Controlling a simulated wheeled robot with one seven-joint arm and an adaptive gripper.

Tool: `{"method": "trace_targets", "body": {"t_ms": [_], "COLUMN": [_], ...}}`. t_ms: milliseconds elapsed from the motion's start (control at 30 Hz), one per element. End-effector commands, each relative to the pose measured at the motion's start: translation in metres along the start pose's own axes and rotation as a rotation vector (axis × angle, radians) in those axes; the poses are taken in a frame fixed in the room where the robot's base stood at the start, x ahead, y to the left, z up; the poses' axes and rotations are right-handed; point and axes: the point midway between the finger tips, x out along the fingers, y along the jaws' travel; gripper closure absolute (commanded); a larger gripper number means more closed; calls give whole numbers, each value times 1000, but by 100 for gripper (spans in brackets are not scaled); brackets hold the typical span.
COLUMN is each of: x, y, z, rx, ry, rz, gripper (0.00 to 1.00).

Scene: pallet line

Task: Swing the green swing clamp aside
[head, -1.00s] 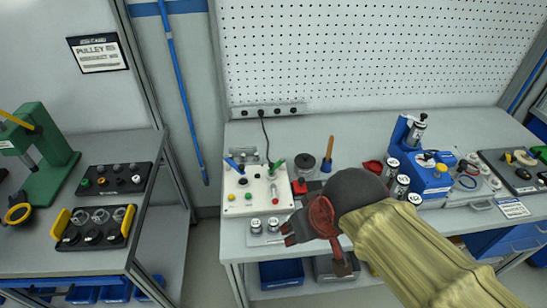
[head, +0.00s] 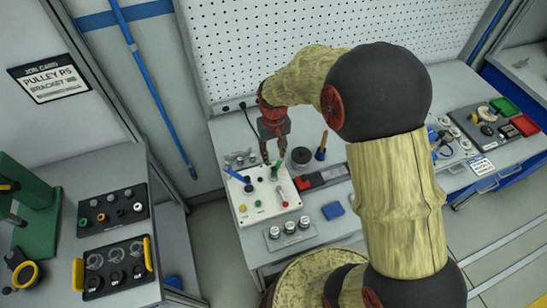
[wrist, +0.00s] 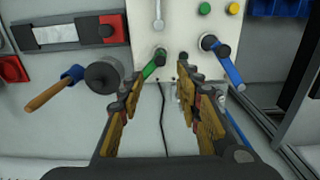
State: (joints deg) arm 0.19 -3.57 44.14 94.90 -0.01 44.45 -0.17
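The green swing clamp (wrist: 152,66) is on the white fixture board (wrist: 215,22), its green lever angled down-left from a dark pivot in the wrist view. In the head view the green clamp (head: 278,166) is partly hidden by my gripper (head: 273,157), which points down over the board's back edge. In the wrist view my gripper (wrist: 163,80) has its fingers apart. The green lever is beside the left fingertip, in or just ahead of the gap; I cannot tell whether they touch. Nothing is held.
A blue swing clamp (wrist: 222,62) sits on the same board, right of my fingers. A dark round pot (wrist: 103,77) and a wooden-handled tool (wrist: 52,90) lie to the left. A blue block (head: 333,210) and small cylinders (head: 289,226) stand nearer the bench front.

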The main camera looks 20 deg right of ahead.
Motion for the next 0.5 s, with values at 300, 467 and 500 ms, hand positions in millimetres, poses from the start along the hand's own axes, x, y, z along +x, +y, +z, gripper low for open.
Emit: {"method": "trace_targets", "body": {"t_ms": [300,467,500], "x": [46,65,68], "y": [0,0,0], "z": [2,2,2], "rx": [0,0,0], "ry": [-4,-4,-3], "rz": [0,0,0], "gripper": [66,66,66]}}
